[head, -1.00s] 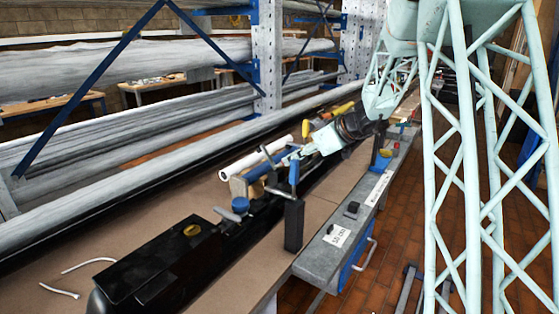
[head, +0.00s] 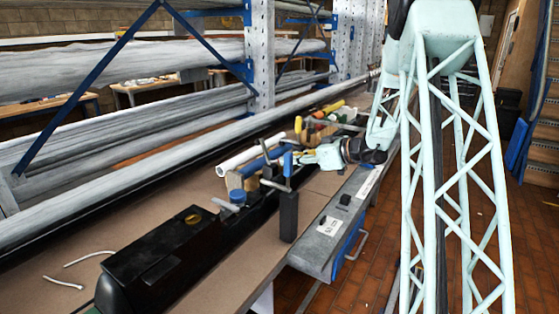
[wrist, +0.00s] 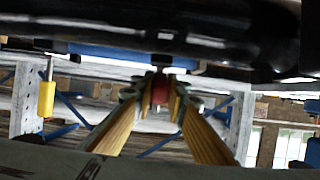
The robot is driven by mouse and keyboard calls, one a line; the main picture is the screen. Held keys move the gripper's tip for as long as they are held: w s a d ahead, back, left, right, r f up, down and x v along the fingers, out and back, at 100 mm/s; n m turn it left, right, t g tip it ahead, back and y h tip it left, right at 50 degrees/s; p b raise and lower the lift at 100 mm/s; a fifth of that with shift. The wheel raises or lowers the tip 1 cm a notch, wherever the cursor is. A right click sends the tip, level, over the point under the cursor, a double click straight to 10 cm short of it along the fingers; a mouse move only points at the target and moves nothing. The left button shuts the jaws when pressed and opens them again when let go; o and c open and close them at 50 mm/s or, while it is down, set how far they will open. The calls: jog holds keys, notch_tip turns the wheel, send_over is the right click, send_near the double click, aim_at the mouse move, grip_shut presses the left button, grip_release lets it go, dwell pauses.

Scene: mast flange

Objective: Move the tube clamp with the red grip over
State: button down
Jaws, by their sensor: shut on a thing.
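My gripper (wrist: 160,98) is shut, with its two yellow-brown fingers closed around the red grip (wrist: 159,87) of the tube clamp. In the wrist view the rest of that clamp is hard to make out against the dark shape above. In the head view my gripper (head: 308,157) is over the bench, just right of an upright blue handle. The red grip cannot be made out there, so I cannot tell whether the clamp still touches anything.
The blue-handled clamp (head: 288,164) stands close to my gripper, above a black post (head: 288,216). A white tube (head: 243,158) and a blue tube (head: 262,158) lie behind. A yellow handle (wrist: 46,99) shows in the wrist view. Bare brown bench top (head: 125,235) lies at front left.

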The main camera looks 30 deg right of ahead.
jog(key=shift+f+t, duration=0.2)
jog(key=shift+t, duration=0.1)
dwell(0.4)
jog(key=c, duration=2.6)
grip_release()
jog(key=shift+o, duration=0.2)
jog(key=shift+s+d, duration=0.1)
jog(key=v, duration=1.2)
